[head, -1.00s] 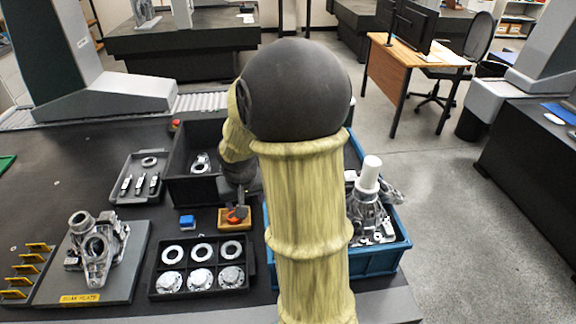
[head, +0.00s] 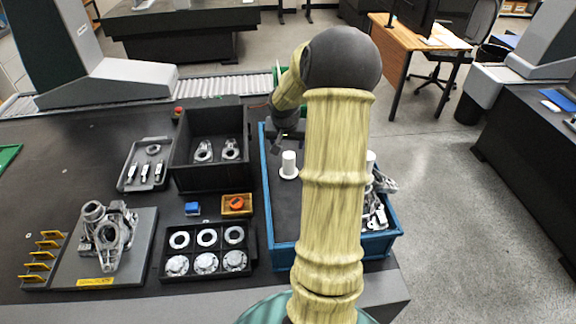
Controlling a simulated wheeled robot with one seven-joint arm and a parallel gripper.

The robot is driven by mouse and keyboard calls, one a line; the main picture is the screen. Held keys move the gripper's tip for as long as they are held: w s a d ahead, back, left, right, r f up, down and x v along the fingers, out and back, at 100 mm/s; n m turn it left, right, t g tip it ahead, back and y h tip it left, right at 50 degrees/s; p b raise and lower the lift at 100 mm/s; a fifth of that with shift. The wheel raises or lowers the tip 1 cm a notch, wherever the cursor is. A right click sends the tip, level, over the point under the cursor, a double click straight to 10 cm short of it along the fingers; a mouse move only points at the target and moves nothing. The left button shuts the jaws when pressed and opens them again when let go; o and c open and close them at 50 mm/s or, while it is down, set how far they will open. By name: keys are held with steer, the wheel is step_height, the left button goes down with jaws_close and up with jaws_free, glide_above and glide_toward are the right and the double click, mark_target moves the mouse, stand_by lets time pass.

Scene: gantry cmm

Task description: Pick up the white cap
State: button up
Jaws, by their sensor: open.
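A white cap (head: 289,166), a short cylinder on a wider flange, stands upright in the left part of the blue crate (head: 264,205). A second white cylinder (head: 371,158) shows partly at the crate's right side, next to metal castings; my arm hides much of it. My gripper (head: 283,146) is open, above the crate and just behind and above the first white cap in the picture. It appears empty and apart from the cap; its fingers are small and dark, so the exact gap is hard to judge.
Metal castings (head: 375,212) fill the crate's right side. A black bin (head: 198,180) with two metal parts stands left of the crate. An orange part in a small yellow tray (head: 236,212), a blue block (head: 192,208) and a compartment tray (head: 207,250) sit nearby.

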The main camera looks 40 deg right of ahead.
mark_target(288, 157)
steer(key=x, duration=1)
steer(key=shift+w+a+f+p, duration=0.1)
steer(key=shift+f+p, duration=0.1)
steer(key=shift+p, duration=0.1)
steer(key=shift+s+p+x, duration=0.15)
steer(key=shift+p+x, duration=0.1)
steer(key=shift+x, duration=1.05)
steer(key=shift+s+p+x, duration=0.15)
steer(key=shift+p+x, duration=0.05)
steer(key=shift+x, duration=1.1)
steer(key=shift+f, duration=0.1)
steer(key=c, duration=1.1)
steer(key=shift+o, duration=0.2)
